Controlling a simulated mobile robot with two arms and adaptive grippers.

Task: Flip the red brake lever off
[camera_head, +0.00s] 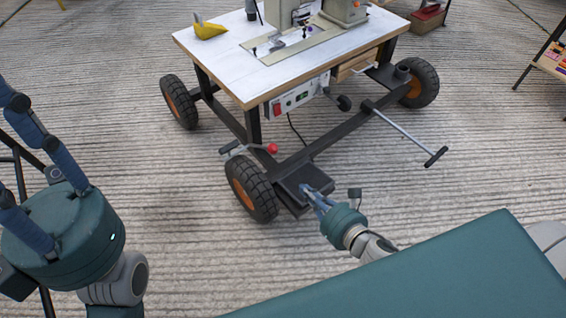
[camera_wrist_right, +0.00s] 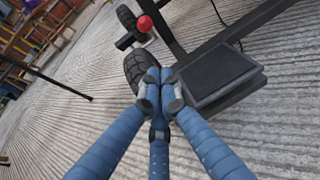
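The red brake lever (camera_head: 272,148) is a red ball knob on a short bar above the wheel at the cart's near corner. Its knob (camera_wrist_right: 145,23) shows at the top of the right wrist view. My right gripper (camera_head: 306,189) is in front of the cart's black corner platform, lower and to the right of the knob. In the right wrist view its blue fingers (camera_wrist_right: 160,85) are drawn together and empty, with the knob beyond and apart from them. My left gripper (camera_head: 22,150) is at the left edge, its fingers spread and their tips partly out of view.
The wheeled cart has a white top (camera_head: 260,60) carrying a sewing machine (camera_head: 345,8) and a yellow object (camera_head: 209,28). A control box (camera_head: 298,95) hangs below the top. A T-handled bar (camera_head: 410,138) sticks out to the right. The floor left of the cart is clear.

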